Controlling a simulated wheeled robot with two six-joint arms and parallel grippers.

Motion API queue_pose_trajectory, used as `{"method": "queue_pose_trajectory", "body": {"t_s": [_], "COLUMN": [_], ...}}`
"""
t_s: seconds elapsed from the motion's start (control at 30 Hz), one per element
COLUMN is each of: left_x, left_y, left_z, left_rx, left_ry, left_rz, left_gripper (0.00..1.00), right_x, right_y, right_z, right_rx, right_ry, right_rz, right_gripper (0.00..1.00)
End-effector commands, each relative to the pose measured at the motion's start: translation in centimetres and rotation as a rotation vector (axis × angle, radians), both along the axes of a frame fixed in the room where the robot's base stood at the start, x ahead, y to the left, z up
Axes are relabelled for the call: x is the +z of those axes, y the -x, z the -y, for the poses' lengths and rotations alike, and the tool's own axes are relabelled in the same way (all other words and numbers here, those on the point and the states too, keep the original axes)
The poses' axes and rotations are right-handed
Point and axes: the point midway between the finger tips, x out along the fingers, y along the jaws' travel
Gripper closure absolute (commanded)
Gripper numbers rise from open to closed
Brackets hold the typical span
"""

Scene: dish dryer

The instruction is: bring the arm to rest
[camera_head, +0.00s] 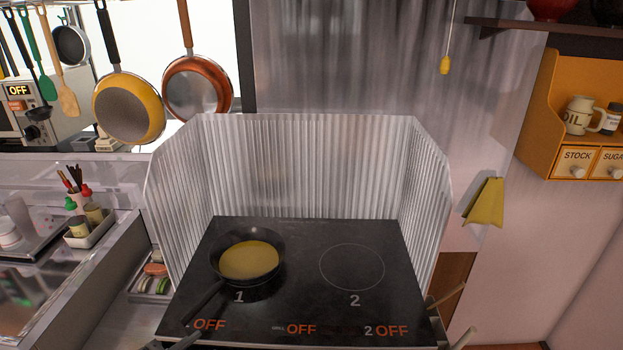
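Neither arm shows clearly in the head view. A small dark shape (178,342) at the bottom edge, just below the end of the pan handle, may be the tip of my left gripper. It is too cut off to tell whether it is open or shut, or whether it touches the handle. My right gripper is not in view. A black frying pan (216,274) with a yellow layer in it (249,260) sits on burner 1 of the black cooktop (315,300). Its handle points to the front left.
A corrugated metal guard (310,165) encloses the cooktop's back and sides. Burner 2 (352,267) is bare, and the cooktop labels read OFF. Pans (130,107) hang at upper left. A tray of bottles (90,230) stands left. Light-coloured sticks (446,297) jut out at the right edge.

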Motion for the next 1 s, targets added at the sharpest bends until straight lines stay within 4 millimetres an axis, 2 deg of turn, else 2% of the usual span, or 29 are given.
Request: {"method": "queue_pose_trajectory", "body": {"t_s": [0.17, 0.37, 0.57, 0.77, 1.0], "left_x": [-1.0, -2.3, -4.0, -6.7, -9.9], "left_y": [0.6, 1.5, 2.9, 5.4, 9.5], "left_z": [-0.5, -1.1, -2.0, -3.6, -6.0], "left_rx": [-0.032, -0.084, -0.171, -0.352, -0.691], "left_ry": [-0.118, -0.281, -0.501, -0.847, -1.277], "left_rz": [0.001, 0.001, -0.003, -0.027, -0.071], "left_gripper": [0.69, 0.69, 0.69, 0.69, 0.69], "right_x": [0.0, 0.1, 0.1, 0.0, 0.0], "right_y": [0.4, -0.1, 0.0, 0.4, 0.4], "right_z": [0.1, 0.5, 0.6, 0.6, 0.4], "right_rx": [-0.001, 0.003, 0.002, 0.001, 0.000], "right_ry": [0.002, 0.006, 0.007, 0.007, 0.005], "right_rz": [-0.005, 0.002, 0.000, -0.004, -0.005], "right_gripper": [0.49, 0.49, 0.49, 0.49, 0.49]}}
